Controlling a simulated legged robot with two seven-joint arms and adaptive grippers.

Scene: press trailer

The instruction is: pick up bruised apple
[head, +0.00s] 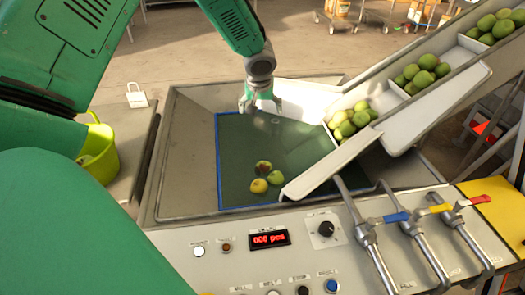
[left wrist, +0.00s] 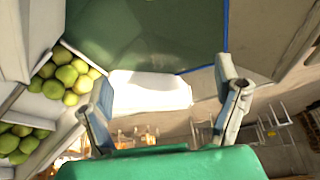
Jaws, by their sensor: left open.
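Three apples lie close together on the dark green mat (head: 235,140) with a blue border. The bruised apple (head: 264,167), with a dark red-brown patch, is at the back of the group. A yellowish apple (head: 259,186) and a green apple (head: 275,178) lie in front of it. My left gripper (head: 260,104) is over the far edge of the mat, well behind the apples. In the left wrist view its fingers (left wrist: 165,95) are spread wide, with nothing held between them. My right gripper is not in view.
A sloping conveyor (head: 410,124) with several green apples in compartments comes down at the right. A control panel (head: 210,275) with levers lies in front. A lime-green bucket (head: 101,150) stands at the left. Much of the mat is bare.

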